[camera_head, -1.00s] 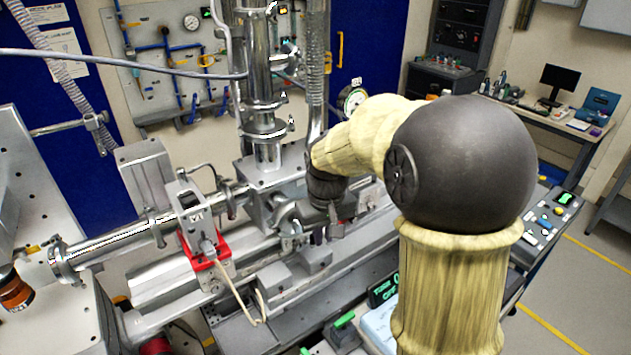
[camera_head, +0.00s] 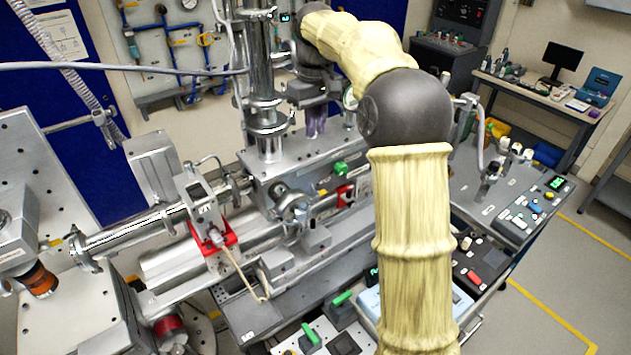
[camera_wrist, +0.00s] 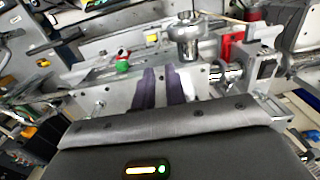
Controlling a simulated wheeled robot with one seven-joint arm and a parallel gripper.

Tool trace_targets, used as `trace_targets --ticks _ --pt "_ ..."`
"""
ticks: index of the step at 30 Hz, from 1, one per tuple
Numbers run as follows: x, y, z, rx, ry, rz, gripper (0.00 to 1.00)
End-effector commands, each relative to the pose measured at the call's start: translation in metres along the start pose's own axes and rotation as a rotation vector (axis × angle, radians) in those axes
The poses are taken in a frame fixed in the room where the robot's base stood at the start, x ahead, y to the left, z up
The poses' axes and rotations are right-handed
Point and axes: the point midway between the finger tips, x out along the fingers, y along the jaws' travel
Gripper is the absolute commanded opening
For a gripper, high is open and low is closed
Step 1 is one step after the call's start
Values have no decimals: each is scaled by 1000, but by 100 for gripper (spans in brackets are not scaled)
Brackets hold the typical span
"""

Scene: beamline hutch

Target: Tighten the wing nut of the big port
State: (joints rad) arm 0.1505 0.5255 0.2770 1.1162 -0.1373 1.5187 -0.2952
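The big port is probably the round metal flange (camera_head: 293,205) on the front of the central steel chamber (camera_head: 270,185). A round metal fitting (camera_wrist: 188,38), likely the same port, shows at the top of the wrist view. I cannot make out its wing nut in either view. My gripper (camera_head: 317,128) points down over the chamber's top, behind and above the flange. In the wrist view its two purple fingers (camera_wrist: 160,88) stand apart with a narrow gap and nothing visible between them. The fingertips appear clear of the port.
A vertical steel column (camera_head: 264,90) rises close left of my gripper. A green knob (camera_head: 340,168) sits by the chamber's right part, with a red clamp (camera_head: 345,195) below it. A beam pipe (camera_head: 135,233) runs left. A bench with controls (camera_head: 510,200) lies right.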

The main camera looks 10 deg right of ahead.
Motion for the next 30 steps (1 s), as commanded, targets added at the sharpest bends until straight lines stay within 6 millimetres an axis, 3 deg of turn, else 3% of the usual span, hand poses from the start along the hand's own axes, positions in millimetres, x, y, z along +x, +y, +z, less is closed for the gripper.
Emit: trace_targets --ticks 5,11,30 --pt "3 0 0 1 0 0 13" --pt "22 0 1 2 -3 0 13" --pt "131 0 1 1 -4 -1 13"
